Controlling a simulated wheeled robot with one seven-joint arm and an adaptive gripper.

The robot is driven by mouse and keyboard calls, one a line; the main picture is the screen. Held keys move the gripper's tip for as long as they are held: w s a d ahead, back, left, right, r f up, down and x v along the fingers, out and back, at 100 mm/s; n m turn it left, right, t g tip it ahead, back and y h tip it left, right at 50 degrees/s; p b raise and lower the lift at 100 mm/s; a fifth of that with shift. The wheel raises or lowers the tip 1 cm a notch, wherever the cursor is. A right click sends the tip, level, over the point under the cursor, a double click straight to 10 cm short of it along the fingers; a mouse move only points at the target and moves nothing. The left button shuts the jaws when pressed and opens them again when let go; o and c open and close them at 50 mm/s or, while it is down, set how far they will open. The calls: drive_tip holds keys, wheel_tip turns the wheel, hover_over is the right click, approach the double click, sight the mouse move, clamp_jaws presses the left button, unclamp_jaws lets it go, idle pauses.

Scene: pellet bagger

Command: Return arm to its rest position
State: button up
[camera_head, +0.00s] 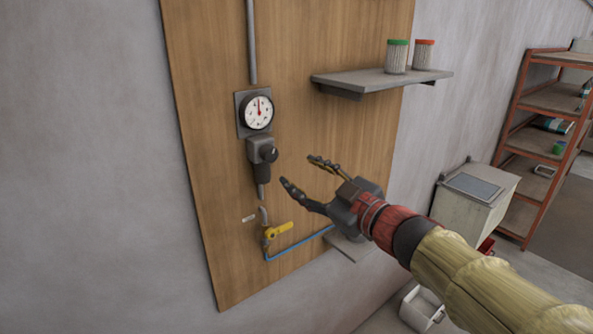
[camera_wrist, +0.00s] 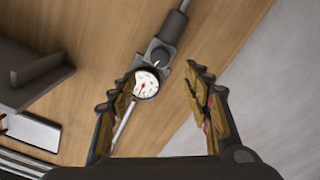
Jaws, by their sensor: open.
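My gripper (camera_head: 303,176) is open and empty, held in the air in front of a wooden panel (camera_head: 300,110). Its black fingers with yellowish pads point left toward a dial gauge and valve assembly. The round gauge (camera_head: 258,112) has a white face and red needle. A dark regulator body (camera_head: 262,150) hangs below it, and a yellow-handled valve (camera_head: 279,231) with a blue hose is lower still. In the wrist view, my gripper (camera_wrist: 160,88) has its fingers spread apart, with the gauge (camera_wrist: 146,85) seen beyond, near the left finger. No contact is visible.
A grey shelf (camera_head: 381,82) holds a green-lidded jar (camera_head: 396,57) and a red-lidded jar (camera_head: 423,54). An orange rack (camera_head: 520,115) and a pale cabinet (camera_head: 473,205) stand at the right. A white bin (camera_head: 421,307) is on the floor. The grey wall at left is clear.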

idle(0.3)
drive_tip(key=w+d+f+m+h, duration=0.35)
drive_tip(key=d+f+h, duration=0.3)
drive_tip(key=d, duration=0.25)
drive_tip(key=s+d+f+m+g+h, duration=0.3)
drive_tip(key=s+d+f+m+h, duration=0.25)
drive_tip(key=s+d+f, duration=0.3)
drive_tip(key=s+d+f+m+g+b, duration=0.1)
drive_tip(key=s+f+g, duration=0.25)
drive_tip(key=s, duration=0.25)
drive_tip(key=s+f+m+g, duration=0.2)
drive_tip(key=s+f, duration=0.2)
drive_tip(key=s, duration=0.3)
drive_tip(key=s+a+f+y+b, duration=0.1)
drive_tip(key=s+a, duration=0.4)
drive_tip(key=s, duration=0.5)
drive_tip(key=shift+a+f+m+g+y+b, duration=0.3)
drive_tip(key=shift+f+m+g+y, duration=0.1)
drive_tip(key=shift+f+g+y, duration=0.1)
